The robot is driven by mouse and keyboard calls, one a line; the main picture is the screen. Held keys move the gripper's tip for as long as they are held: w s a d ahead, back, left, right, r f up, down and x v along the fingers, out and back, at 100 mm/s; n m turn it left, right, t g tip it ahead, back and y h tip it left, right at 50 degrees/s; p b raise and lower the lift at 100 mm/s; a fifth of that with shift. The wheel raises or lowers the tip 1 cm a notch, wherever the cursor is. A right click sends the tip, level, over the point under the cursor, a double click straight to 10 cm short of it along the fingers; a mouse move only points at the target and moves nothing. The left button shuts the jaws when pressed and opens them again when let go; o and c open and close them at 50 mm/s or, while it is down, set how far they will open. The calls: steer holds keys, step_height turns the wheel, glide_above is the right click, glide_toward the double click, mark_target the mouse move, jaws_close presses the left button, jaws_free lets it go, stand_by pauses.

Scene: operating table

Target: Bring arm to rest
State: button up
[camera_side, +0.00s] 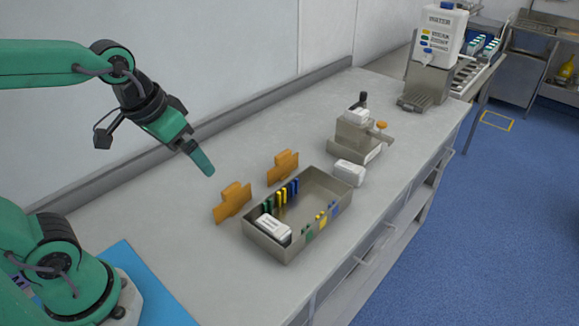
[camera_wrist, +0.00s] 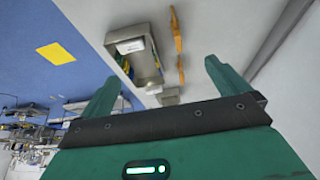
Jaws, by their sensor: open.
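My gripper (camera_side: 201,161) hangs above the counter in the side view, up and left of the metal tray, touching nothing. In the wrist view its two green fingers (camera_wrist: 160,85) stand wide apart with nothing held between them. My arm is raised at the left of the side view, reaching out over the counter.
A metal tray (camera_side: 268,252) holds a white box (camera_side: 273,228) and coloured clips. Two orange holders (camera_side: 232,202) (camera_side: 283,166) stand behind it. Another white box (camera_side: 349,172), a metal stand (camera_side: 350,140) and a dispenser (camera_side: 430,75) are farther right. The counter (camera_side: 165,245) left of the tray is clear.

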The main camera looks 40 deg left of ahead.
steer(key=shift+t, duration=0.6)
steer(key=shift+s+a+r, duration=0.15)
steer(key=shift+s+a, duration=0.15)
steer(key=shift+s, duration=0.35)
steer(key=shift+s+a+r, duration=0.1)
steer(key=shift+s+a, duration=0.2)
steer(key=shift+s, duration=0.3)
steer(key=shift+s+a+r, duration=0.15)
steer(key=shift+s+a, duration=0.15)
steer(key=shift+s, duration=0.35)
